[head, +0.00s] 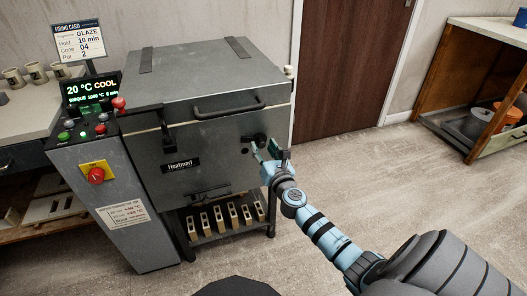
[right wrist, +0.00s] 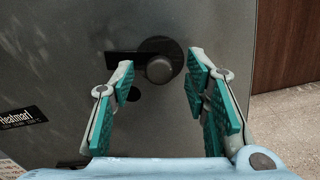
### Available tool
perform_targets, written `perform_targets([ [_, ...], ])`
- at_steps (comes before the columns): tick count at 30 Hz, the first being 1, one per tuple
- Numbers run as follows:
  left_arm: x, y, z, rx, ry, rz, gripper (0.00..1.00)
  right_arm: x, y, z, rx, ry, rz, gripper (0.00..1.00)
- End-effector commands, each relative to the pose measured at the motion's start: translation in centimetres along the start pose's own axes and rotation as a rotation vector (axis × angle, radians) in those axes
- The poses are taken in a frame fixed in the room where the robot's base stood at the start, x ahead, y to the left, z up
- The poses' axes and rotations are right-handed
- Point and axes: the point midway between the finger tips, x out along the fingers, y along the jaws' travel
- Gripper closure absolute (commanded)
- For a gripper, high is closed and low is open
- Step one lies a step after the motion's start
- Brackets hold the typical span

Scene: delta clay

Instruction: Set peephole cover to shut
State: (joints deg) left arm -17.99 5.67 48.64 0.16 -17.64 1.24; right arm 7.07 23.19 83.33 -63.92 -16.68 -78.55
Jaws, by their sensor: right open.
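The kiln (head: 215,125) is a grey metal box with a front handle bar. Its peephole cover (right wrist: 158,46) is a dark round disc with a protruding knob (right wrist: 160,69) and a dark bar reaching left. In the head view the cover (head: 258,139) is on the right part of the kiln front. A small dark round spot, seemingly the peephole (right wrist: 133,94), shows below and left of the knob, not covered by the disc. My right gripper (head: 270,153) is open in front of the cover. In the right wrist view its fingers stand either side of the knob; contact is not visible. My left gripper is out of view.
A control panel (head: 96,122) with buttons and a red knob on yellow stands left of the kiln. A rack (head: 230,222) with several pale blocks is below it. A brown door (head: 340,70) is behind, and a wooden shelf (head: 440,85) stands far right. The floor between is clear.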

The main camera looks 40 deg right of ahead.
Motion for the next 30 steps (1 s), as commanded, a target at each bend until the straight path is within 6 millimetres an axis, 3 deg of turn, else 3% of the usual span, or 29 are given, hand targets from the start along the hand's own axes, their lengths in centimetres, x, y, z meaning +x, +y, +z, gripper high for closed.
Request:
perform_targets([
  [6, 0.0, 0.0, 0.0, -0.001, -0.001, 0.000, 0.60, 0.0, 0.0, 0.0, 0.000, 0.000, 0.000, 0.59],
  [14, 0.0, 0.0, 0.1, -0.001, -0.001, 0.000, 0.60, 0.0, 0.0, 0.0, 0.000, 0.000, 0.001, 1.00],
  [30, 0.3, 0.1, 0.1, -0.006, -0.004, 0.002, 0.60, 0.3, 1.1, -0.7, 0.057, 0.006, 0.017, 1.00],
])
